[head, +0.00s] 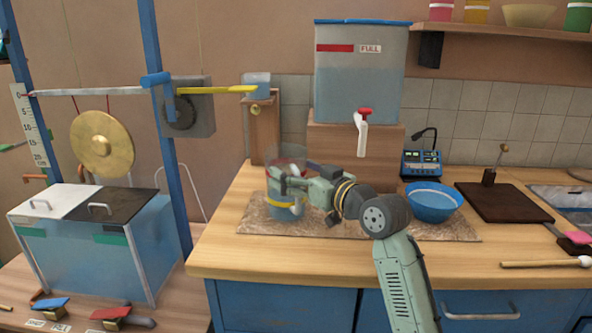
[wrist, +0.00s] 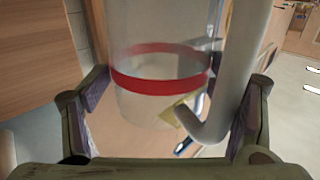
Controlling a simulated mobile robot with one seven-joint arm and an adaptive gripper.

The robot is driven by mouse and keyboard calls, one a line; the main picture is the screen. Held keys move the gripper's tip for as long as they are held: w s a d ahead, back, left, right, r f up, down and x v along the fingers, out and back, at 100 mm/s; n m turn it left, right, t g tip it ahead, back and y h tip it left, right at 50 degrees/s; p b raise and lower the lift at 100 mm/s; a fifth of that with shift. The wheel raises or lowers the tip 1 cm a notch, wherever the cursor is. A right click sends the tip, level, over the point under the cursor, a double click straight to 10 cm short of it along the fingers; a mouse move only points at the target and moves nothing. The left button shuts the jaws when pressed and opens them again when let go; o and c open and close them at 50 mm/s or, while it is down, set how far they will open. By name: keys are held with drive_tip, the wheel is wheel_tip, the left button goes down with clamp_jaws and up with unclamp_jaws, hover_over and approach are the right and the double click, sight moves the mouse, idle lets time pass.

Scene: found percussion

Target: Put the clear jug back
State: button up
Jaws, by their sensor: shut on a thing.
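The clear jug (head: 280,196) is at the left end of the speckled mat (head: 340,230), on the wooden counter. It looks upright, with a red band above and a yellow band lower down. My gripper (head: 284,184) is shut on it, reaching in from the right. In the wrist view the jug (wrist: 150,60) fills the space between my two fingers (wrist: 180,85), with its red band and pale curved handle (wrist: 243,60) showing. I cannot tell whether its base touches the mat.
A large water tank (head: 360,75) with a red-topped tap (head: 362,130) stands on a wooden block behind my arm. A blue bowl (head: 433,203) sits right of my wrist. A gong (head: 102,145) hangs at the left, above a glass-sided box (head: 110,250).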

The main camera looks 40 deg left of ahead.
drive_tip(key=shift+f, duration=0.15)
drive_tip(key=o, duration=1.9)
